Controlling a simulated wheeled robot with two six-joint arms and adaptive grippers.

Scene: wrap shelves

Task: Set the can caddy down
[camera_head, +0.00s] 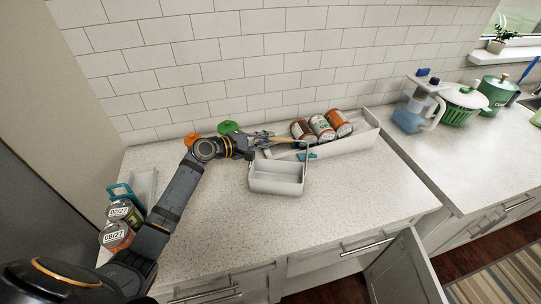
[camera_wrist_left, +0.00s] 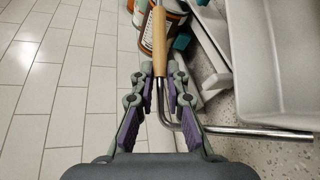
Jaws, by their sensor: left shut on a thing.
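The can caddy (camera_head: 276,189) is a white two-part bin with a metal handle and a wooden grip. It is at the middle of the counter in the head view, and its bins look empty. My left gripper (camera_head: 253,146) is shut on the handle, behind the bin. My right gripper is not in view.
A long white tray (camera_head: 362,137) with three cans (camera_head: 321,128) stands against the tiled wall, close behind the caddy. Two cans (camera_head: 118,236) stand at the counter's left edge. A pitcher (camera_head: 415,105) and a green pot (camera_head: 494,92) stand right. The counter front is clear.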

